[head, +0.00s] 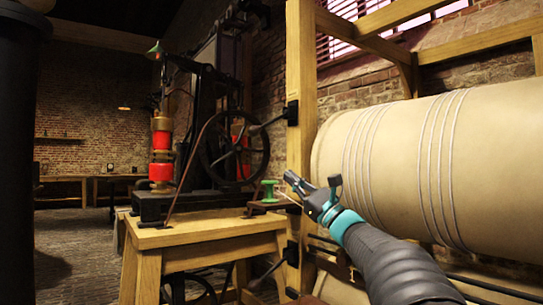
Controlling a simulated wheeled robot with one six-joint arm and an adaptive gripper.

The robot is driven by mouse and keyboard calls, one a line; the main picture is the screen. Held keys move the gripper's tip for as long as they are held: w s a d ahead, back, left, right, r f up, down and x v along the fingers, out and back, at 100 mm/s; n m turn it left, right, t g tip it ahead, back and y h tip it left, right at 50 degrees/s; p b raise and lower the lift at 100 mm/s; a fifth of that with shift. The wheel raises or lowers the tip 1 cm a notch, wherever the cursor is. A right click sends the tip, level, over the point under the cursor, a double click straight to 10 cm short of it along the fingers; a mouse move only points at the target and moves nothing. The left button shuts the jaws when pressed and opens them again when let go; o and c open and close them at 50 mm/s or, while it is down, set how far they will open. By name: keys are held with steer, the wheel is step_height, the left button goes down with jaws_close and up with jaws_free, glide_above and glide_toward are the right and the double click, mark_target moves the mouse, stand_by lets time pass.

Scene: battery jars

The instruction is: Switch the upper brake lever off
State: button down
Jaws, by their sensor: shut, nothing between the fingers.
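The upper brake lever (271,121) is a dark rod on a black bracket on the wooden post. Its handle points left and slightly down, in front of the flywheel's upper right rim. A lower, similar lever (270,273) sits further down the same post and points down-left. My gripper (289,178) is shut and empty. It reaches in from the lower right, below the upper lever and apart from it in the picture. How far it is from the post in depth is hard to tell.
A black engine with a spoked flywheel (236,153) and red cylinders stands on a wooden table (200,236) at left. A green spool (269,190) sits left of my gripper. A large cream roll (430,160) fills the right. A dark column (17,150) stands at far left.

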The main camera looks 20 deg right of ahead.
mark_target(270, 122)
steer(key=s+r+p+x, duration=0.2)
steer(key=x, duration=1)
steer(key=shift+a+r+p, duration=0.2)
steer(key=shift+a+p, duration=0.05)
steer(key=shift+p, duration=0.05)
